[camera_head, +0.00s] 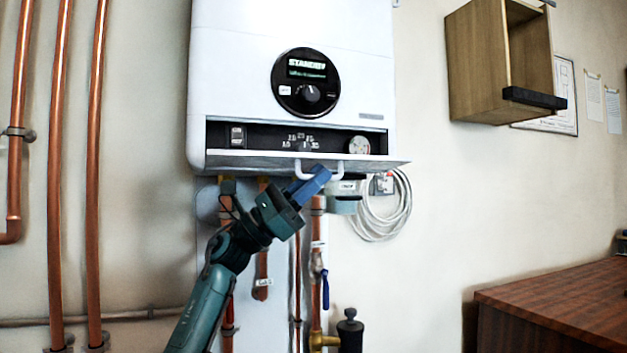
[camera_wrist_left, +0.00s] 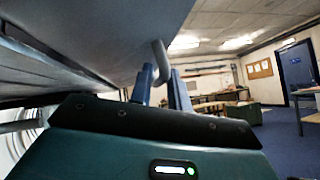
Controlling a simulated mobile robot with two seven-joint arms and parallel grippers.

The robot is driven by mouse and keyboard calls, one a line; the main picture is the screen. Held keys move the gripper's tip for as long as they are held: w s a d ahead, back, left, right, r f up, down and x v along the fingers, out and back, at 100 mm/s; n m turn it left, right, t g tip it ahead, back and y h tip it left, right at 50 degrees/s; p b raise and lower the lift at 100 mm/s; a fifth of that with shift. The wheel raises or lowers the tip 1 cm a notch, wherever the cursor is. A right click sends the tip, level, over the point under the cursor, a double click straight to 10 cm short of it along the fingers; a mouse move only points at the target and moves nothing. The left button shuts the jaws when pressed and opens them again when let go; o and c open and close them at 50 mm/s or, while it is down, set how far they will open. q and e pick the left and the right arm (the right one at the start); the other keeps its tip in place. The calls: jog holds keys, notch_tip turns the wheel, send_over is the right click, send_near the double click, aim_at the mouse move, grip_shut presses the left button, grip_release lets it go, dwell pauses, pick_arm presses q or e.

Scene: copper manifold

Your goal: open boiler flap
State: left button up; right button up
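The white boiler (camera_head: 230,70) hangs on the wall in the head view. Its flap (camera_head: 250,160) is along the bottom front and is folded down and out, baring a dark control strip with switches and a gauge. A pale U-shaped handle (camera_head: 299,170) hangs from the flap. My left gripper (camera_head: 320,174) reaches up from below, with its blue fingers at this handle. In the left wrist view the handle (camera_wrist_left: 161,62) comes down between the two blue fingers (camera_wrist_left: 162,88). I cannot tell whether they press on it. My right gripper is not in view.
Copper pipes (camera_head: 95,150) run up the wall at left. More pipes, a blue valve handle (camera_head: 325,288) and a coiled white cable (camera_head: 400,210) are below the boiler.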

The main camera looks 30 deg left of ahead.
pick_arm(q)
jog(key=v, duration=1.3)
